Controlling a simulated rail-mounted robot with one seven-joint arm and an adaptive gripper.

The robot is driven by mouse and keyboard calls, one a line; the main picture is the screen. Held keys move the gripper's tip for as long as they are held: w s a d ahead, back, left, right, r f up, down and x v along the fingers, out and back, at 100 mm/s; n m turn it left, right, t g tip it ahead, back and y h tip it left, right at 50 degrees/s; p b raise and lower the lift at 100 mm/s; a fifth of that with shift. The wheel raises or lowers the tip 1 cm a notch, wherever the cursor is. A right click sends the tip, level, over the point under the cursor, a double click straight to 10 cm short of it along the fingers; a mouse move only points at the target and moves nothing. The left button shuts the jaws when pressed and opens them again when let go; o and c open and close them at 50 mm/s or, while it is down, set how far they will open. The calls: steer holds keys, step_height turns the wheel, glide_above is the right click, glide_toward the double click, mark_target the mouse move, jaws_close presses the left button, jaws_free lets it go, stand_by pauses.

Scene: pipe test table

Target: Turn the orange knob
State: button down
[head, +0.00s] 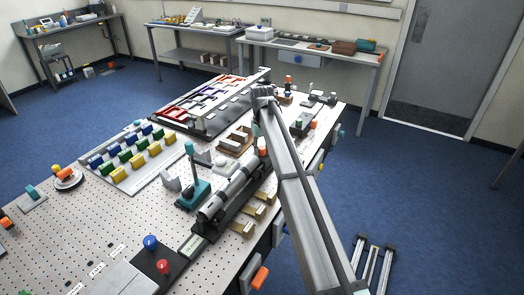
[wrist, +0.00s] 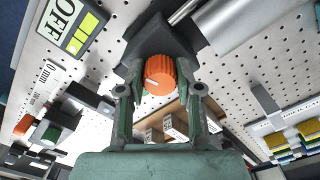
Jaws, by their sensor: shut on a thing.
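The orange knob (wrist: 160,72) is a ribbed round knob with a white pointer mark, mounted on a dark block by the end of a grey pipe (wrist: 235,22). The mark points to the lower left in the wrist view. My gripper (wrist: 159,91) is shut on the knob, with one green finger on each side. In the head view the knob (head: 262,152) shows small at the far end of the pipe (head: 230,192), beside my arm. My gripper is mostly hidden there by the arm.
An OFF sign (wrist: 62,18) with a lit yellow-green panel (wrist: 86,32) stands left of the knob in the wrist view. A teal lever (head: 190,160) stands beside the pipe. Wooden blocks (head: 262,212) sit close by the pipe.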

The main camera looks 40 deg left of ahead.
mark_target(262, 148)
steer(key=shift+f+n, duration=0.1)
steer(key=shift+n, duration=1)
steer(key=c, duration=0.8)
jaws_free()
steer(key=shift+o, duration=0.2)
step_height(262, 148, up, 12)
